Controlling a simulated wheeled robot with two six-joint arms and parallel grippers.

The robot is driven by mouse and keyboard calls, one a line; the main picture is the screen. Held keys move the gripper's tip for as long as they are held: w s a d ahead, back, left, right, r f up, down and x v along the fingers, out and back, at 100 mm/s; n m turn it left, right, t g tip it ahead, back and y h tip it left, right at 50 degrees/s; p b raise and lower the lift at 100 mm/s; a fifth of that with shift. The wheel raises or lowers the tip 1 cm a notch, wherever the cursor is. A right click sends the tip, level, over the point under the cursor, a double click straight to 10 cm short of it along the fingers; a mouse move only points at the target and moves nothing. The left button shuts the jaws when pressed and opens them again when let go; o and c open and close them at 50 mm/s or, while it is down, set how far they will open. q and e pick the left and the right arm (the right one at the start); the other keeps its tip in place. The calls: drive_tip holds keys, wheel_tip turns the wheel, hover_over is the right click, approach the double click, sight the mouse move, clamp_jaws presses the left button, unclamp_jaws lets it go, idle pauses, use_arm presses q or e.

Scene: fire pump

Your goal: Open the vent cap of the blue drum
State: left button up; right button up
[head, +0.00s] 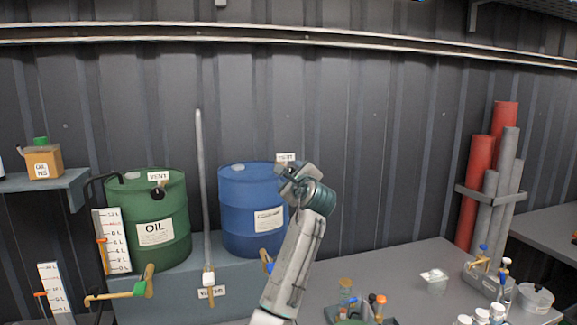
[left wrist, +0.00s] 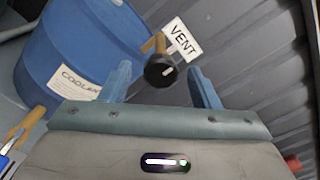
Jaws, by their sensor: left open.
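The blue drum (head: 240,215) stands on a grey stand, with a white VENT tag (head: 285,157) at its top right edge. It also shows in the left wrist view (left wrist: 85,40), with a COOLANT label. Its vent cap (left wrist: 160,71) is a black knob with a white mark on a brass-coloured neck, beside the VENT tag. In the head view my gripper hides the cap. My left gripper (head: 290,170) is at the drum's upper right. In the left wrist view its jaws (left wrist: 162,84) are open, with the knob showing between the fingertips. Contact is not visible. My right gripper is not in view.
A green OIL drum (head: 155,225) with its own black vent cap (head: 158,193) stands left of the blue drum. An upright grey pipe (head: 201,180) rises between them. A grey table (head: 400,275) with small bottles and containers lies to the right, before a corrugated wall.

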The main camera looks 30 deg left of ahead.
use_arm(q)
drive_tip(key=shift+p+x, duration=0.35)
drive_tip(key=shift+x, duration=0.65)
drive_tip(key=shift+w+a, duration=0.2)
drive_tip(key=shift+w, duration=0.05)
drive_tip(key=c, duration=1)
